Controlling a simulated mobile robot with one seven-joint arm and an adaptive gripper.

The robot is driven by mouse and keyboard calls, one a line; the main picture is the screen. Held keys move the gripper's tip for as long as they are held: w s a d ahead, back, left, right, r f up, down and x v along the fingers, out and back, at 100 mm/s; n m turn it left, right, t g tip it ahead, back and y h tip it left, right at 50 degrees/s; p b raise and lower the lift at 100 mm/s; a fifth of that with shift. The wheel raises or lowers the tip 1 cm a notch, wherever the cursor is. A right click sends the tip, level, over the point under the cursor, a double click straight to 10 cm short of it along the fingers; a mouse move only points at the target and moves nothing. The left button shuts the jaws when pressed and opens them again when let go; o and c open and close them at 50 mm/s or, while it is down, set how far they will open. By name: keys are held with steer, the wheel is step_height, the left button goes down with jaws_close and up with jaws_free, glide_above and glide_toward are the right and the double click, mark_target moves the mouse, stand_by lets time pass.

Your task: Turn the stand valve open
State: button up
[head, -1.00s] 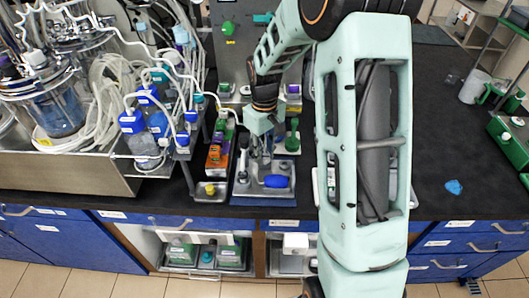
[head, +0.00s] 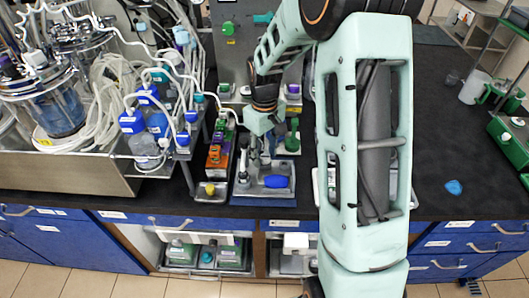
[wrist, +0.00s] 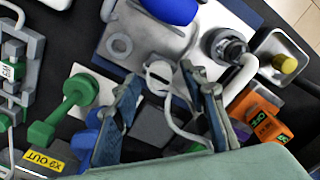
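A small grey stand (head: 245,189) sits on a blue base at the front of the black bench, with a rounded blue part (head: 276,181) lying on it. I cannot tell for sure whether that blue part is the valve's handle. It also shows at the top of the wrist view (wrist: 170,8). My gripper (wrist: 163,80) points down over the stand, its fingers apart. A white-topped post (wrist: 159,76) with a pale tube shows between the fingertips; I cannot tell whether they touch it. Another blue part (wrist: 93,135) is partly hidden behind the left finger.
A black fitting with a white tube (wrist: 228,47) stands close to the right finger. Orange blocks (wrist: 260,118) and a yellow knob in a metal tray (wrist: 285,63) lie beyond. A green dumbbell-shaped part (wrist: 64,110) lies left. Glass vessels and bottles crowd the bench's left.

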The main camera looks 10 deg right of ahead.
mark_target(265, 156)
step_height(265, 156, up, 12)
stand_by(0.5)
